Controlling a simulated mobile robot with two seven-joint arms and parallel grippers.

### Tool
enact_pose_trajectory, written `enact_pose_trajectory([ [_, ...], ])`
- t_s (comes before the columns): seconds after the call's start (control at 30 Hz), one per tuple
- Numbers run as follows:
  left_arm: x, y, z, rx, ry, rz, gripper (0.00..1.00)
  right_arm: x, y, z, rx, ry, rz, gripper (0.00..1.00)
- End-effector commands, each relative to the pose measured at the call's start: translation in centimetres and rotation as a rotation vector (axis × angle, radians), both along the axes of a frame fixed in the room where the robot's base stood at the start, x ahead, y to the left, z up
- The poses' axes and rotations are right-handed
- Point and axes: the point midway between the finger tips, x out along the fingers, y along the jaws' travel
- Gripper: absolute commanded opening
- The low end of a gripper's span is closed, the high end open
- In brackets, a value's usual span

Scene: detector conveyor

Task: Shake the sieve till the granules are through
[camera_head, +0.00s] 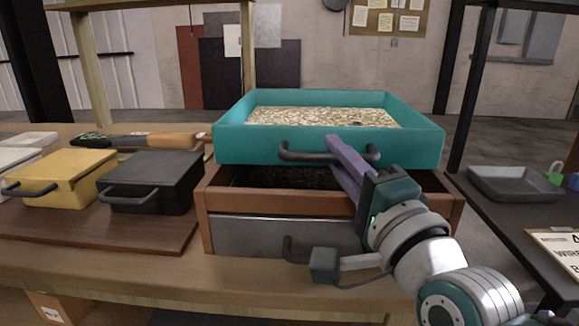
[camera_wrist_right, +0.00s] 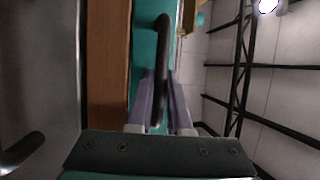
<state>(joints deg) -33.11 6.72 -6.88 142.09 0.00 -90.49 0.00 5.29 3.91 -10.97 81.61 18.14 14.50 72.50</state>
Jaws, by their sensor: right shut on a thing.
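The teal sieve (camera_head: 415,145) sits over a wooden box at the centre of the head view. Pale granules (camera_head: 320,117) cover its floor, with a small dark spot among them near the right. A dark bar handle (camera_head: 300,153) runs along its front wall. My right gripper (camera_head: 338,147) is shut on this handle right of its middle. In the right wrist view, the purple fingers stand either side of the handle (camera_wrist_right: 162,50). Dark granular material (camera_head: 290,178) shows in the gap below the sieve. The sieve's mesh is hidden. My left gripper is not in view.
The wooden box (camera_head: 300,203) has a grey metal front (camera_head: 270,232) with a dark handle. A black box (camera_head: 160,178) and a yellow box (camera_head: 62,175) stand left on a brown board. A brush (camera_head: 150,140) lies behind them. A grey tray (camera_head: 515,184) rests on the right-hand table.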

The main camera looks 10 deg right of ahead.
Motion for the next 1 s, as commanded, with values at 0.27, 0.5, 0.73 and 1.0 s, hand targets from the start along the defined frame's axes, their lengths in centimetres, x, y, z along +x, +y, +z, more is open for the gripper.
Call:
enact_pose_trajectory([
  [0.27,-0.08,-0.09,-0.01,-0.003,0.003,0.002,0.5,0.04,-0.25,-0.38,0.0,0.013,-0.004,0.24],
  [0.5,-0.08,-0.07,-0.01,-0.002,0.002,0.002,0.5,0.01,-0.18,-0.34,-0.001,0.011,-0.003,0.47],
  [0.73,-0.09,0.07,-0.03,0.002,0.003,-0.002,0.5,-0.02,-0.15,-0.46,0.0,0.014,-0.002,0.47],
  [1.0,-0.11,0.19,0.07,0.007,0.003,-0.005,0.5,-0.21,-0.06,-0.54,-0.001,0.017,-0.001,0.47],
])
